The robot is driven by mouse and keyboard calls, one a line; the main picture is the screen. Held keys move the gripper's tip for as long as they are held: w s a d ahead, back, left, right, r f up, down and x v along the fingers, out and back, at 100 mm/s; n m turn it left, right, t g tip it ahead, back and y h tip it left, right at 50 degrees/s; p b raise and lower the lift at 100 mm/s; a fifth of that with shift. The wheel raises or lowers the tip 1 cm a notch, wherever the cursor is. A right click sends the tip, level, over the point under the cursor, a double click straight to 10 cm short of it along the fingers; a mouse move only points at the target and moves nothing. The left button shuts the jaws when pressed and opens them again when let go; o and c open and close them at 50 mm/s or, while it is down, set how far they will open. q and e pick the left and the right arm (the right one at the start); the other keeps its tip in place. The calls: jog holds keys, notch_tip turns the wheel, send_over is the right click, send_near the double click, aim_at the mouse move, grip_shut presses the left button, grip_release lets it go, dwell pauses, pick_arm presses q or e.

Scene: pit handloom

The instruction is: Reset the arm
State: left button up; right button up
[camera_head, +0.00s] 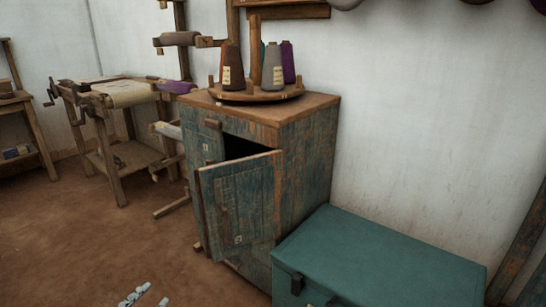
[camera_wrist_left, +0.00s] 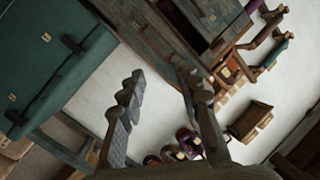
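My left gripper (camera_wrist_left: 162,85) shows in the wrist view with its two fingers spread apart and nothing between them. In the head view only the pale tips of my left gripper (camera_head: 147,298) show at the bottom edge, above the brown floor and left of the cabinet. The gripper is apart from the furniture there. My right gripper is in neither view. The worn blue-green cabinet (camera_head: 305,175) stands in the middle, and its small door (camera_head: 240,205) hangs open over a dark inside. The cabinet also shows tilted in the left wrist view (camera_wrist_left: 142,27).
A teal chest (camera_head: 375,262) stands right of the cabinet. A round wooden rack (camera_head: 258,96) with several thread cones sits on the cabinet top. A wooden loom frame (camera_head: 115,185) stands at the left. The brown floor (camera_head: 75,245) in front is clear.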

pick_arm(q)
jog(key=s+a+f+n+g+y, duration=0.35)
jog(key=a+f+y, duration=0.25)
jog(key=a+f, duration=0.3)
jog(key=s+a+f+n+g+y, duration=0.1)
jog(key=s+a+f+g+y, duration=0.1)
jog(key=s+a+f+g, duration=0.3)
jog(key=s+a+f+n+g+y, duration=0.1)
jog(key=s+a+f+g+y, duration=0.15)
jog(key=s, duration=0.45)
jog(key=s+d+f+n+h, duration=0.1)
jog(key=d+f+h, duration=0.1)
jog(key=d, duration=0.6)
jog(key=s+d+f+n+g+h, duration=0.1)
jog(key=s+d+f+n+h, duration=0.1)
jog(key=d, duration=0.6)
jog(key=shift+s+d+g, duration=0.15)
jog(key=shift+d+g, duration=0.15)
jog(key=shift+f, duration=0.1)
